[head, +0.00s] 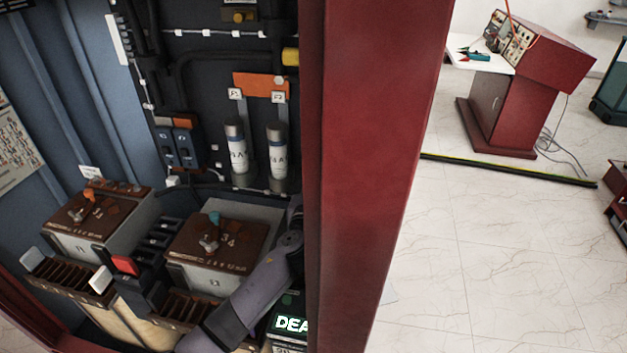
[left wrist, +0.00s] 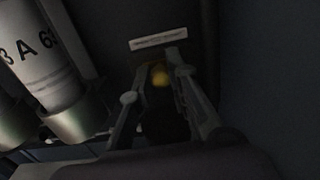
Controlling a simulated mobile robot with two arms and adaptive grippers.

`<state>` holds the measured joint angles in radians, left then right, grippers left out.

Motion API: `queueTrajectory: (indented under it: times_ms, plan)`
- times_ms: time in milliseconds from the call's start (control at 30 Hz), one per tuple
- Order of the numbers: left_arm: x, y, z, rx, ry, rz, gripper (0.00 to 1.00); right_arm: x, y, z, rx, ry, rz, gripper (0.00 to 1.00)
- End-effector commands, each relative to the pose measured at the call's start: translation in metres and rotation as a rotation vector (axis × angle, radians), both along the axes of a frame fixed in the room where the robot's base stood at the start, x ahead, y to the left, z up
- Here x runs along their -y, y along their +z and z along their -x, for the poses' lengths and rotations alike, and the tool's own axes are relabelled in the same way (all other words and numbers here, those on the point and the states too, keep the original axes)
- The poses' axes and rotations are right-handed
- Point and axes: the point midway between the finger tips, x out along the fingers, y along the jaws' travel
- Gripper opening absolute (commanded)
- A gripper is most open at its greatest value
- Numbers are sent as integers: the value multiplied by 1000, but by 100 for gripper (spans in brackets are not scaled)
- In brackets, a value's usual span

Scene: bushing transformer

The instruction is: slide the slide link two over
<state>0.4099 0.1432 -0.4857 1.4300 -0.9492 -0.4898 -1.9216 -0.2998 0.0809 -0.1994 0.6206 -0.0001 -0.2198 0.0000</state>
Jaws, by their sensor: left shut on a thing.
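My left gripper (left wrist: 158,88) shows in the left wrist view, its two fingers on either side of a dark piece with a yellow knob (left wrist: 160,75). It is shut on this knob. The knob sits just below a pale label plate (left wrist: 159,39). I cannot tell for sure that it is slide link two, as the picture is dark and no number is legible. In the head view my left arm reaches up from the bottom, and its gripper is hidden behind the red cabinet post (head: 375,150).
Two grey cylindrical fuses (head: 236,155) stand left of the post; a fuse also shows in the left wrist view (left wrist: 45,75). Two brown-topped boxes with knobs (head: 225,240) sit below. A dark wall (left wrist: 275,80) stands close right of the gripper. Tiled floor (head: 500,260) lies outside.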

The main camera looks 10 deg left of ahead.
Motion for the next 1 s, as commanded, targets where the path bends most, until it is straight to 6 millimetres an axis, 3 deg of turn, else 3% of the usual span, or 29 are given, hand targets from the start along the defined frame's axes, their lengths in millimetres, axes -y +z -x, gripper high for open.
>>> queueTrajectory:
  times_ms: [100,367,400,667,1000]
  plan:
    - [19,0,0,-1,-3,2,0,0,0,0,0,0,0,40]
    - [22,0,1,0,-7,3,0,0,0,0,0,0,0,40]
    - [23,0,1,0,-7,3,18,0,0,0,0,0,0,40]
    - [22,0,1,0,-5,3,36,0,0,0,-1,1,0,40]
    - [20,0,2,0,-2,2,37,-1,-1,1,-1,1,-1,40]
